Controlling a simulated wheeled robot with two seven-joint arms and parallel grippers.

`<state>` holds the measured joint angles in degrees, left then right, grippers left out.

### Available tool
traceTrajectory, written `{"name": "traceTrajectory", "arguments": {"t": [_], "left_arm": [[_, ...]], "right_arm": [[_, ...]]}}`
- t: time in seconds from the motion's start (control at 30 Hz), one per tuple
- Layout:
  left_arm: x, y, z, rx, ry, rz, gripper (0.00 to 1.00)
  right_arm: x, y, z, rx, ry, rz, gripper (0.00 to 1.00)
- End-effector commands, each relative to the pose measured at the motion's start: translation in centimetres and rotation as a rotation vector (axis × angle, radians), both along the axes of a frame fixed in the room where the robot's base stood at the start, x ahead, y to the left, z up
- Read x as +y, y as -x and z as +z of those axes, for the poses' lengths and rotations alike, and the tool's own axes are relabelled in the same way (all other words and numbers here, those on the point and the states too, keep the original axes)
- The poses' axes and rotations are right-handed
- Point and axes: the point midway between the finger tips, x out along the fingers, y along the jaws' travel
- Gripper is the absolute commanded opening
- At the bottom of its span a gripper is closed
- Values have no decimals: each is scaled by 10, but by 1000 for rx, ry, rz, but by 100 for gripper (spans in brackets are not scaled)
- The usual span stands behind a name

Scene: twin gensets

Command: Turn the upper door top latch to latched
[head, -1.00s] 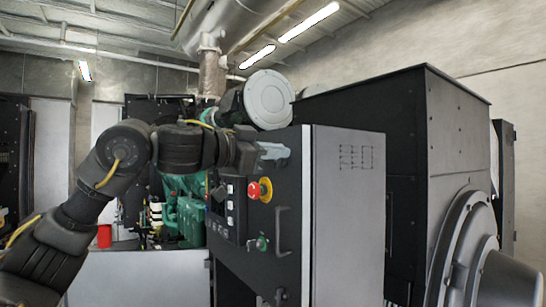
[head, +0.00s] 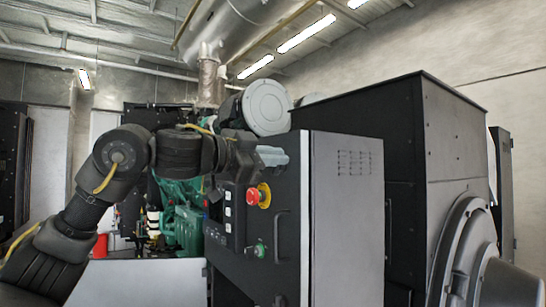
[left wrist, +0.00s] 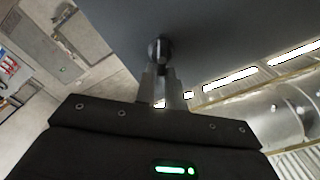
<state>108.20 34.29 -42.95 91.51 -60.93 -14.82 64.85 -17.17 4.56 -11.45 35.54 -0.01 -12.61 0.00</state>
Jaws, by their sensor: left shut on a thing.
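The upper door (head: 284,185) is the dark front panel of the control cabinet, with a red emergency stop on it. My left gripper (head: 274,156) is at the top of this door, in front of its face. In the left wrist view its two fingers (left wrist: 160,80) are shut on the top latch (left wrist: 159,49), a small dark knob on the dark door face. The fingers hide part of the latch, and its exact angle is hard to tell. In the head view the gripper covers the latch. My right gripper is not in view.
Below the gripper, the emergency stop (head: 259,196), a door handle (head: 282,236) and a green switch (head: 261,250) stick out from the door. The grey cabinet side (head: 345,220) is to the right. A green engine (head: 180,220) stands behind my left arm.

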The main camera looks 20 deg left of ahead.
Motion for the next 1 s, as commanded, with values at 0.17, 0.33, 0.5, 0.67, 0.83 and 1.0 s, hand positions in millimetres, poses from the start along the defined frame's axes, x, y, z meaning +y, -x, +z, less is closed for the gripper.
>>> {"name": "traceTrajectory", "arguments": {"t": [0.17,0.33,0.5,0.67,0.83,1.0], "left_arm": [[-4,-2,-14,21,-24,-7,0],[-4,-2,-14,20,-24,-7,0],[-5,-2,-14,20,-24,-7,0],[-4,-3,-14,20,-22,-7,22],[-3,-3,-11,16,-18,-3,36],[-2,-2,-8,13,-13,-1,36]], "right_arm": [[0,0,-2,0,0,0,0],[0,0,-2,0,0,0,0],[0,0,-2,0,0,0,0],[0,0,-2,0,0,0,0],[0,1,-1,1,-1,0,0],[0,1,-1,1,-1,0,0]]}}
